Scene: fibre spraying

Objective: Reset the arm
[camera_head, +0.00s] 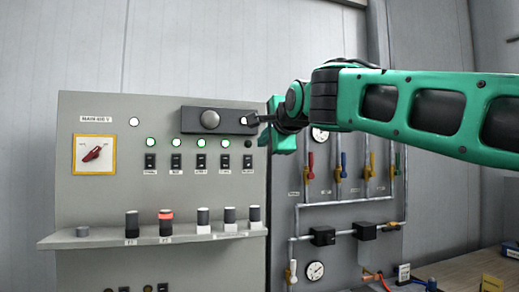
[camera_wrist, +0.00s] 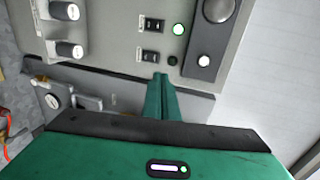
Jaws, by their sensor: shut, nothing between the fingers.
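My arm reaches in from the right in the head view. My gripper (camera_head: 253,119) is at the right end of the black plate on the grey control panel (camera_head: 85,215). In the wrist view my green fingers (camera_wrist: 160,78) are together and hold nothing. Their tips appear just below a black rocker switch (camera_wrist: 151,56) and a dark round button (camera_wrist: 172,60). I cannot tell whether the tips touch the panel. The black plate (camera_head: 190,121) carries a large grey knob (camera_head: 210,119).
The panel has a red rotary switch (camera_head: 94,154), several lit green lamps (camera_head: 150,142) and a ledge (camera_head: 100,239) with several knobs. A pipe board with coloured valves (camera_head: 311,165) and gauges (camera_head: 315,271) stands to the right, behind my arm. A wooden surface (camera_head: 460,275) is at lower right.

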